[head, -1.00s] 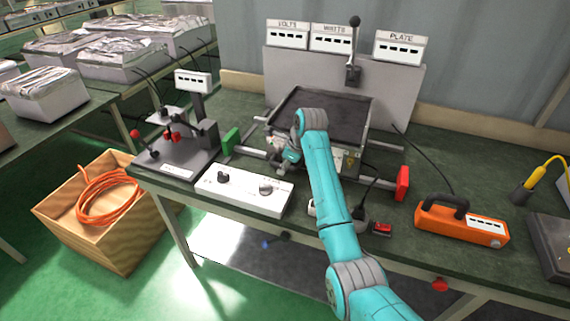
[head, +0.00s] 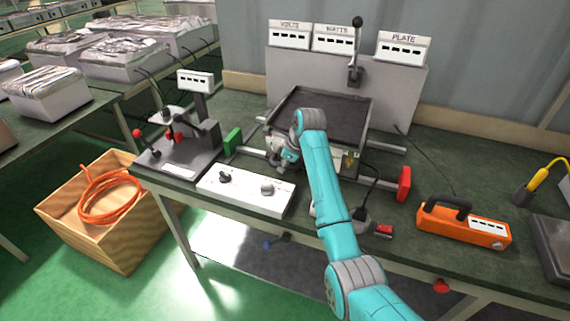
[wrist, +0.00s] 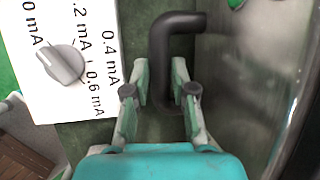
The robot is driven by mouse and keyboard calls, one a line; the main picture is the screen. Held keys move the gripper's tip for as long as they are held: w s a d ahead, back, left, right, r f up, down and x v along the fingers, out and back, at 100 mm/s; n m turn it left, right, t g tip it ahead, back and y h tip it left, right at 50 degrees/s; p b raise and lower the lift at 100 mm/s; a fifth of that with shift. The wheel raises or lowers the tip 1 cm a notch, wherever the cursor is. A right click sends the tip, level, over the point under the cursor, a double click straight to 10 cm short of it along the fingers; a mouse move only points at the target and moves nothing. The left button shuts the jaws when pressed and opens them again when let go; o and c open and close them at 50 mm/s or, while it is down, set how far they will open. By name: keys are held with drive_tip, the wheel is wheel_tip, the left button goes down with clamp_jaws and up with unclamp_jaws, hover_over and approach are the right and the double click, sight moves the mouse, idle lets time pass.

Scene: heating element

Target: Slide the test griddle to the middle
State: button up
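The test griddle (head: 322,112) is a dark, shallow square tray with a raised rim. It sits on a pair of rails between a green end block (head: 232,141) at left and a red end block (head: 404,184) at right. My gripper (head: 284,154) is at the griddle's front left. In the wrist view my gripper (wrist: 160,78) has its two fingers on either side of the bar of a black bent handle (wrist: 168,40), closed up close to it. My arm hides part of the griddle's front and the middle of the front rail.
A white dial box (head: 246,190) stands in front of the rails at left. A black lever stand (head: 178,158) is left of them. Meters and a lever stand behind the griddle.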

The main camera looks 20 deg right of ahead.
drive_tip(key=shift+o, duration=1.1)
drive_tip(key=shift+r, duration=0.15)
drive_tip(key=v, duration=1.1)
drive_tip(key=shift+s+r, duration=0.2)
drive_tip(key=shift+r, duration=0.1)
drive_tip(key=shift+d, duration=0.1)
